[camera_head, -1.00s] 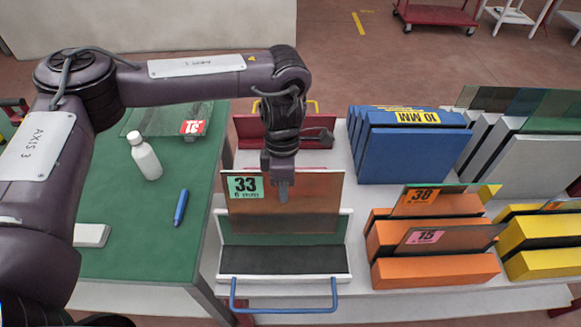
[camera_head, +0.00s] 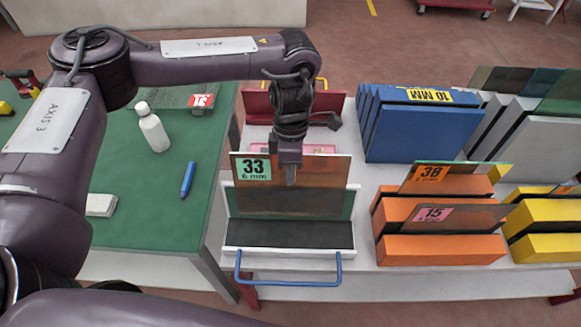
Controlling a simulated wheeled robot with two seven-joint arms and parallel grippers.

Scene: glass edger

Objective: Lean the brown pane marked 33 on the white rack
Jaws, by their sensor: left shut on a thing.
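The brown pane marked 33 (camera_head: 320,195) stands near upright in the white rack (camera_head: 232,253), in front of the rack's greenish back. Its green label (camera_head: 254,169) shows at its upper left. My left gripper (camera_head: 290,175) comes down from above and is shut on the pane's top edge near the middle. The pane's lower edge is close to the dark bed of the rack; I cannot tell whether it touches. My right gripper is not in view; a dark arm part of mine shows at the bottom left.
A blue handle (camera_head: 288,283) runs along the rack's front. Orange racks (camera_head: 440,250) with panes 38 (camera_head: 440,178) and 15 (camera_head: 455,217) stand right, blue blocks (camera_head: 415,130) behind. A green table (camera_head: 130,220) at left holds a bottle (camera_head: 153,128) and a blue marker (camera_head: 187,180).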

